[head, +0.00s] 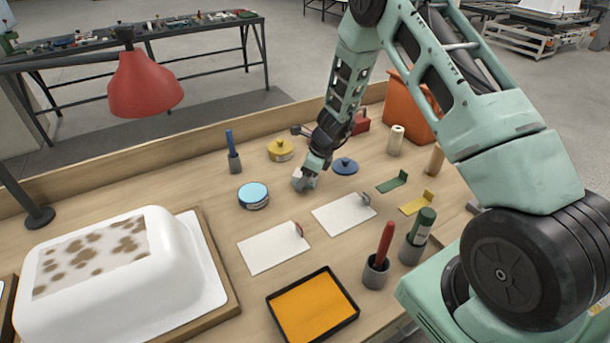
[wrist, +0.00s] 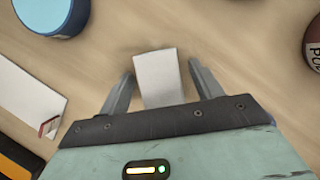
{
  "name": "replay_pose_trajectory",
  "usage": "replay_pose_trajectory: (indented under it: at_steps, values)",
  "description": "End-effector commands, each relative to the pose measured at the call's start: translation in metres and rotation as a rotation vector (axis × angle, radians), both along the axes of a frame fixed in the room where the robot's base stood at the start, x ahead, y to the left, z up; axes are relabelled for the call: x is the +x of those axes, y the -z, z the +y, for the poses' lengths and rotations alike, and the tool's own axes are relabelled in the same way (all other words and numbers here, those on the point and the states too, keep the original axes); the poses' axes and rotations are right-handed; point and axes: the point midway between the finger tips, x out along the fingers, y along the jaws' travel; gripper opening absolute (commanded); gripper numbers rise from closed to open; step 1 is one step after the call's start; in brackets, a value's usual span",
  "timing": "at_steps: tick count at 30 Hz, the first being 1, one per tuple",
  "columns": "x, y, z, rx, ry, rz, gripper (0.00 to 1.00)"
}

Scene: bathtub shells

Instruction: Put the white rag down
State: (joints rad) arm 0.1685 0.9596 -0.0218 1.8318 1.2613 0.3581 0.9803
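The white rag (head: 300,181) is a small pale block-like piece at the end of my arm, low over or on the wooden table, in the middle of the head view. In the wrist view the rag (wrist: 158,78) lies between the two fingers of my gripper (wrist: 161,68) and reaches a little past their tips. Narrow strips of table show between the rag and the fingers on both sides, so my gripper looks open around it. My gripper (head: 307,174) is small and partly hidden in the head view. Whether the rag touches the table is hard to tell.
A light blue round tin (head: 253,194), a dark blue disc (head: 345,166) and a yellow one (head: 280,149) stand close by. Two white sheets (head: 273,248) lie nearer, before an orange-filled tray (head: 313,308). A white tub shell (head: 180,262) fills the left.

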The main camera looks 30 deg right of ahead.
Motion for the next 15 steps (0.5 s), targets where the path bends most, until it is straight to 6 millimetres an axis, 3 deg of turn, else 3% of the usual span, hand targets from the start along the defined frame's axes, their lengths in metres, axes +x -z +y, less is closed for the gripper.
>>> replay_pose_trajectory:
  at_steps: [8,15]
  values:
    - [-0.001,-0.009,-0.002,-0.001,-0.001,-0.001,0.65]
    - [-0.013,-0.052,-0.014,-0.002,0.0,-0.003,0.65]
